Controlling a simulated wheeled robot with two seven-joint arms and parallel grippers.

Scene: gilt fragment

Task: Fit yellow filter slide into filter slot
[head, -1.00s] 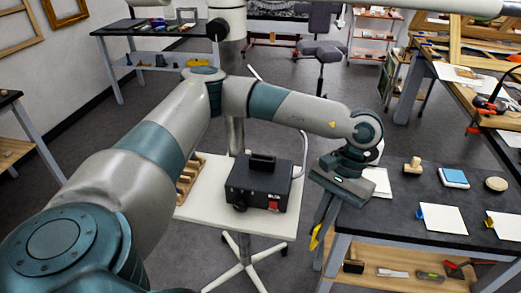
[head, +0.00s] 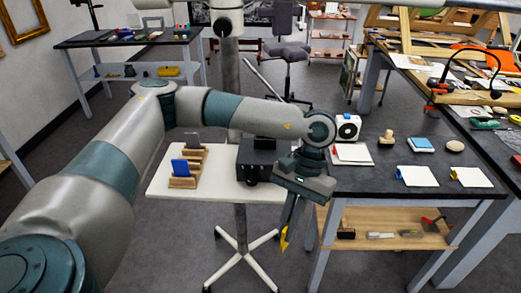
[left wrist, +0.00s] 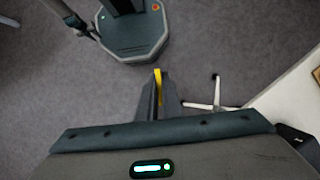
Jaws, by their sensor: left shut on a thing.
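My left gripper (head: 290,222) points down in front of the white stand, its fingers shut on the yellow filter slide (head: 284,241). Only a small yellow part shows between the fingertips; it also shows in the left wrist view (left wrist: 158,78), over the grey floor. The black box (head: 254,154) on the stand is partly hidden behind my left wrist. I cannot make out a filter slot on it from here. The slide is apart from the box, lower and nearer to me. My right gripper is not in view.
A wooden rack (head: 184,182) with a blue and a grey slide stands left of the box on the white stand top (head: 215,185). The dark workbench (head: 380,182) with cards and small tools is close on the right of my gripper. Floor is free at the front left.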

